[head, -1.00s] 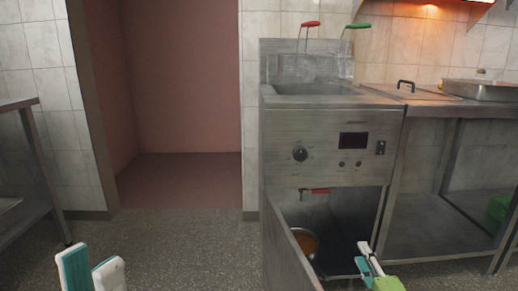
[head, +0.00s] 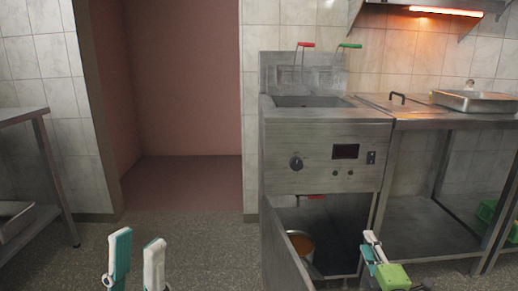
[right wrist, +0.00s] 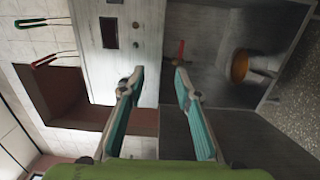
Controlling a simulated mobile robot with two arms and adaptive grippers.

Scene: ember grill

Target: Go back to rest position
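My left gripper (head: 136,262) is low at the left of the head view, its two teal and white fingers apart with nothing between them. My right gripper (head: 372,252) is at the lower right of the head view, in front of the fryer's open lower compartment. In the right wrist view its fingers (right wrist: 158,82) are apart and empty. The fryer (head: 318,155) stands at centre right with a dial and a dark display.
The open compartment (head: 345,225) holds a pot with orange contents (head: 301,243) and a red-handled item (head: 316,198). Its door (head: 285,258) stands open. A steel table (head: 30,113) is at left. A metal tray (head: 478,101) sits on the right counter. Floor before the doorway is clear.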

